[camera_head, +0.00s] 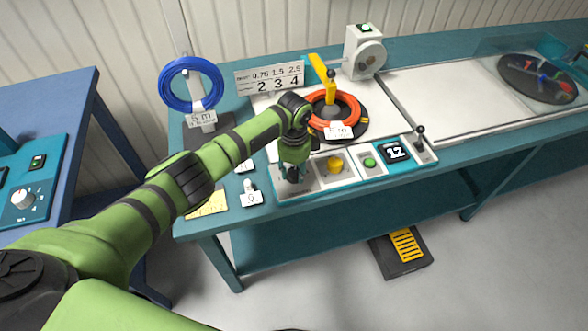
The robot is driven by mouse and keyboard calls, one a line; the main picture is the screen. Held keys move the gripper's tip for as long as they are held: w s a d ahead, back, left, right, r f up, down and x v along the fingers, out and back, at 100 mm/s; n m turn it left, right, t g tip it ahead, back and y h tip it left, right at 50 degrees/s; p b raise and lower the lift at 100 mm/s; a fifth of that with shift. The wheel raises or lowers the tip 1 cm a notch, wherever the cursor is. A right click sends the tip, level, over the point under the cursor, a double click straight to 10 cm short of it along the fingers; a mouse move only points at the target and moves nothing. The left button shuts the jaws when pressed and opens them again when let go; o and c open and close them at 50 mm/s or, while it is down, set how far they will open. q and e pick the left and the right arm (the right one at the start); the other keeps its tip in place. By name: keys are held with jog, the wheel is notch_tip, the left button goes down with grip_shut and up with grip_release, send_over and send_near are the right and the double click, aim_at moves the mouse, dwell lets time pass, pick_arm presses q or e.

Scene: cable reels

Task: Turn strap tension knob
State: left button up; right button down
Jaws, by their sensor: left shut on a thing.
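My left gripper (292,172) reaches down at the left end of the control panel (308,186) on the bench's front edge. It is shut on a small dark part there, mostly hidden by its fingers; I cannot tell its shape. A white round knob (22,198) with marks around it sits on the teal panel (40,185) of the blue table at far left, away from the gripper. No label shows which knob is for strap tension. My right gripper is not in view.
On the panel are a yellow button (335,165), a green button (369,162), a display reading 12 (397,151) and a lever (420,134). Behind stand an orange cable coil (347,103), a blue coil (169,88) and a number sign (269,78). A pedal (406,243) lies on the floor.

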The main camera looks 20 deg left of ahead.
aim_at(294, 172)
pick_arm(q)
jog(key=shift+s+f+m, duration=0.1)
jog(key=shift+m, duration=0.5)
jog(key=o, duration=1.1)
jog(key=shift+o, duration=0.2)
jog(key=shift+r, duration=0.3)
notch_tip(294, 172, up, 12)
jog(key=shift+f, duration=0.25)
jog(key=shift+f, duration=0.1)
